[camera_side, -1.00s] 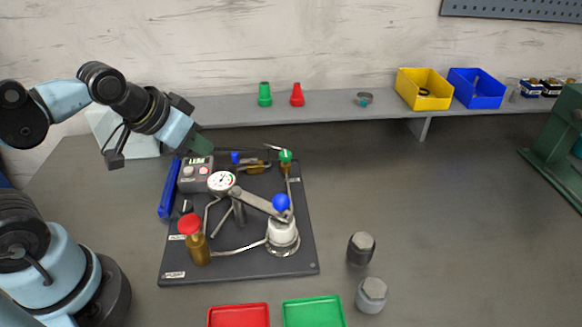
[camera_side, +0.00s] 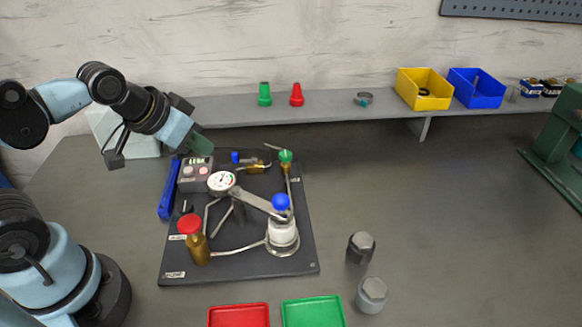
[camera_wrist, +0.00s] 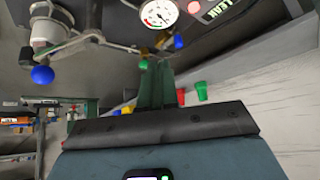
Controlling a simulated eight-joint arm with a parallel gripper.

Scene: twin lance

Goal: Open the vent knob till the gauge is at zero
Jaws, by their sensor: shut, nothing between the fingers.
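The round white gauge (camera_side: 221,182) stands on the dark board; it also shows at the top of the wrist view (camera_wrist: 158,13). Its needle is too small to read surely. The board carries a red knob (camera_side: 189,224) on a brass body, a blue ball (camera_side: 281,201) on a lever over a white pot, a green knob (camera_side: 286,156) and a small blue knob (camera_side: 235,157). I cannot tell which is the vent knob. My gripper (camera_side: 203,149), with green fingers (camera_wrist: 156,75), is shut and empty above the board's back left, by the button box (camera_side: 195,174), apart from the knobs.
A red tray (camera_side: 238,315) and a green tray (camera_side: 313,312) lie in front. Two grey cylinders (camera_side: 361,248) (camera_side: 371,295) stand right of the board. The back shelf (camera_side: 330,110) holds green and red cups and yellow and blue bins.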

